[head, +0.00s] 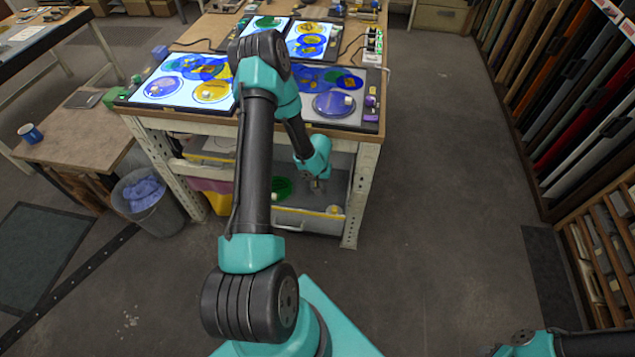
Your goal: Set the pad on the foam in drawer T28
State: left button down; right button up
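An open drawer (308,222) stands out below the light-table bench, with grey sides and a yellow-edged front; I cannot read a label on it. A green round piece (283,187) lies inside toward the left. A small pale round thing (333,210) shows at the drawer's front edge; I cannot tell whether it is the pad or part of the drawer. My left gripper (318,187) points down over the drawer's right half, right of the green piece. Its fingers are too small to tell open from shut or holding something. Only part of my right arm shows at bottom right, its gripper out of view.
Lit panels (185,80) with coloured glass discs cover the bench (205,122). A waste bin (160,215) stands left. The right floor is clear.

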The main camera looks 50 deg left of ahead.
pick_arm(q)
jog(key=shift+f, duration=0.6)
jog(key=c, duration=1)
grip_release()
jog(key=shift+r, duration=0.15)
jog(key=shift+r, duration=4.2)
jog(key=shift+d, duration=0.1)
